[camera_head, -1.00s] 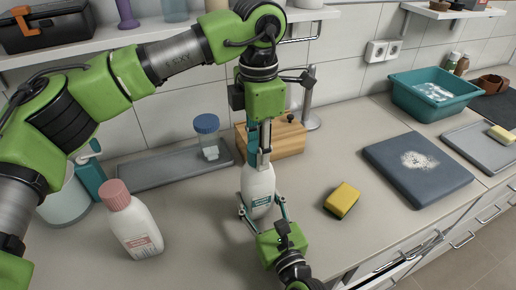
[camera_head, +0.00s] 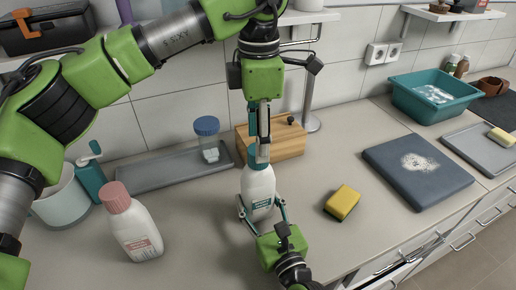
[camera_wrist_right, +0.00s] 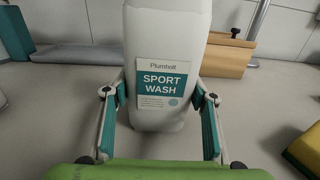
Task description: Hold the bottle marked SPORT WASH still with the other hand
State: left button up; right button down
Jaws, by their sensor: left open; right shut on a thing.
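The white bottle marked SPORT WASH (camera_head: 258,187) stands upright on the counter. In the right wrist view its label (camera_wrist_right: 163,84) faces the camera, and its top is out of frame. My right gripper (camera_head: 263,211) is shut on the lower part of the bottle, with a teal-padded finger on each side; it also shows in the right wrist view (camera_wrist_right: 165,118). My left gripper (camera_head: 260,158) points down from above, open, with its fingers at the bottle's top.
A pink-capped white bottle (camera_head: 133,226) stands to the left. A yellow sponge (camera_head: 343,202) and a dark board (camera_head: 418,172) lie to the right.

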pick_arm(q)
notch_tip(320, 180, up, 8)
dwell(0.4)
pick_arm(e)
jog(key=c, duration=0.8)
grip_release()
jog(key=v, duration=1.2)
pick_arm(q)
jog(key=shift+f, duration=0.15)
pick_arm(e)
jog(key=shift+s+d+f, duration=0.1)
